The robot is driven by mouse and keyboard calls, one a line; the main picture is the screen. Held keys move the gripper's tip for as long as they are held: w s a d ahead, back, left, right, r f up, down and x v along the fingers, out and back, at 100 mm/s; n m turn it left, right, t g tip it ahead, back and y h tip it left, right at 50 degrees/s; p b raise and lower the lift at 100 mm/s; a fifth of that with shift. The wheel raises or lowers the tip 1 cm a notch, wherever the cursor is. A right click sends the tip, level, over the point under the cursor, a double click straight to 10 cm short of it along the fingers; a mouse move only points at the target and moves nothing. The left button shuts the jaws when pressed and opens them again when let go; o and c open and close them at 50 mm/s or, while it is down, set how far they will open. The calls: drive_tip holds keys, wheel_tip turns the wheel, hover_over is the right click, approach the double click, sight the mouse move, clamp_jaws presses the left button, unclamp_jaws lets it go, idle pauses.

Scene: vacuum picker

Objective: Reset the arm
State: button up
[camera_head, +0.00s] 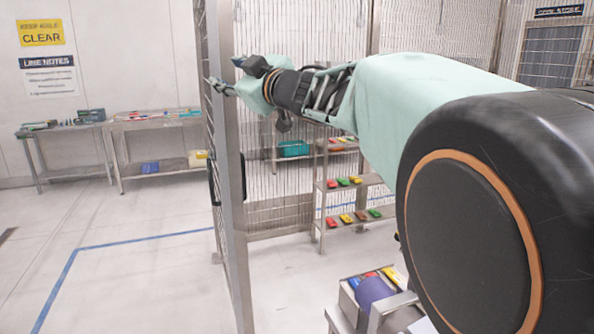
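My arm (425,95) reaches from the large black joint at the lower right across to the upper left. It is stretched out nearly level, with a pale green cover over its links. My gripper (230,77) is at the far end, small and dark. In the picture it overlaps the metal fence post (228,170). I cannot tell whether it touches the post, whether its fingers are open or shut, or whether it holds anything.
Wire mesh fencing (285,45) stands behind the arm. A shelf rack (320,190) with several coloured items is below it. A small stand (345,300) with coloured pieces and a purple round part is at the bottom. Tables (150,122) stand far left; the left floor is clear.

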drive_tip(key=s+a+r+m+t, duration=0.1)
drive_tip(key=s+a+r+m, duration=0.1)
drive_tip(key=s+r+m, duration=0.3)
drive_tip(key=s+d+f+m+g+h+p, duration=0.1)
drive_tip(key=d+f+m+h+p, duration=0.3)
drive_tip(key=d, duration=0.8)
drive_tip(key=s+d+f+m+h+p, duration=0.1)
drive_tip(key=d+f+m+h+p, duration=0.3)
drive_tip(key=d, duration=0.9)
drive_tip(key=s+d+f+m+g+h+p, duration=0.1)
drive_tip(key=s+d+f+g, duration=0.1)
drive_tip(key=s+f, duration=0.4)
drive_tip(key=s+d+f+m+g+h+p, duration=0.1)
drive_tip(key=s+f+g, duration=0.3)
drive_tip(key=s, duration=0.9)
drive_tip(key=s+d+f+g+h+p, duration=0.2)
drive_tip(key=s+d+f+g+p, duration=0.1)
drive_tip(key=s+f, duration=0.7)
drive_tip(key=shift+s+d+m, duration=0.35)
drive_tip(key=shift+d+m, duration=0.05)
drive_tip(key=shift+d, duration=0.15)
